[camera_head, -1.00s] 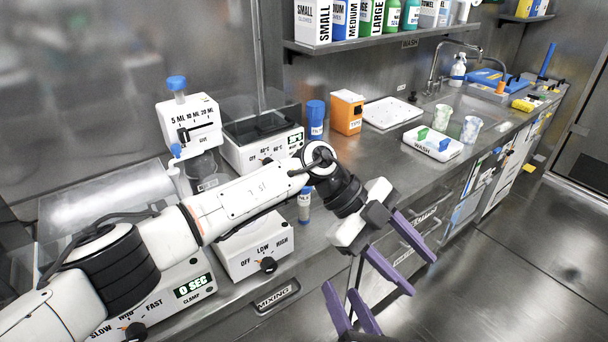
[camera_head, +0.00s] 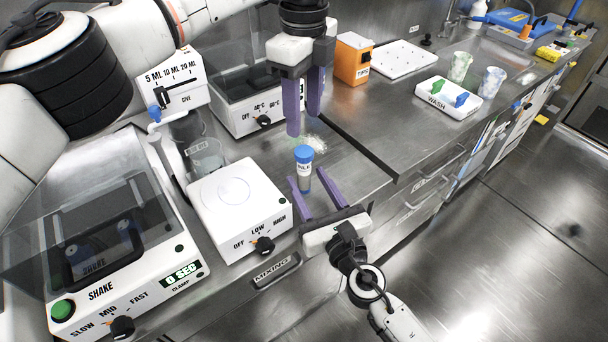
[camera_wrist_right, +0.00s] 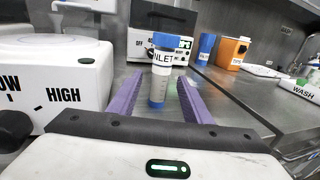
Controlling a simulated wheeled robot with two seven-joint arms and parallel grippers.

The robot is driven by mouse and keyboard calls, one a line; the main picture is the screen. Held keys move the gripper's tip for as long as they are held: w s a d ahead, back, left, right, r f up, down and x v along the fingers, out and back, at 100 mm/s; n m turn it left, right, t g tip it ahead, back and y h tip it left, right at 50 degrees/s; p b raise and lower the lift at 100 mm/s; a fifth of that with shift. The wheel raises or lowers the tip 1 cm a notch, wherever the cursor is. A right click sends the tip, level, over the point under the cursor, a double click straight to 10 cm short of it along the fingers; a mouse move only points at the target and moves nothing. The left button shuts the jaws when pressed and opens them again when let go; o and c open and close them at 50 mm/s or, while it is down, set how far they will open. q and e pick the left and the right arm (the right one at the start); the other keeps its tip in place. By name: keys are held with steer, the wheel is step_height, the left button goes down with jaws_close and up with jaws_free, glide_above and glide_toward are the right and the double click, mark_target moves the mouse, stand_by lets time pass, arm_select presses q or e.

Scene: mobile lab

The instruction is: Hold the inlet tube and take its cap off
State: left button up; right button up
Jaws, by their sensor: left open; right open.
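The inlet tube (camera_head: 304,184) stands upright on the steel bench with its blue cap (camera_head: 303,153) on. In the right wrist view the tube (camera_wrist_right: 158,90) shows its "INLET" label under the cap (camera_wrist_right: 167,41). My right gripper (camera_head: 307,180) is open, low over the bench, with one purple finger on each side of the tube; a gap shows on both sides in the wrist view. My left gripper (camera_head: 304,122) is open and points down, above and behind the cap in the head view. It holds nothing.
The white mixer (camera_head: 240,208) stands close left of the tube. The heating box (camera_head: 240,105) is behind, beside an orange tips box (camera_head: 352,58). Another blue-capped tube (camera_wrist_right: 205,48) stands farther back. A wash rack (camera_head: 448,97) is at right. Bench right of the tube is clear.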

mark_target(307, 179)
steer(key=shift+x, duration=1.7)
jaws_close()
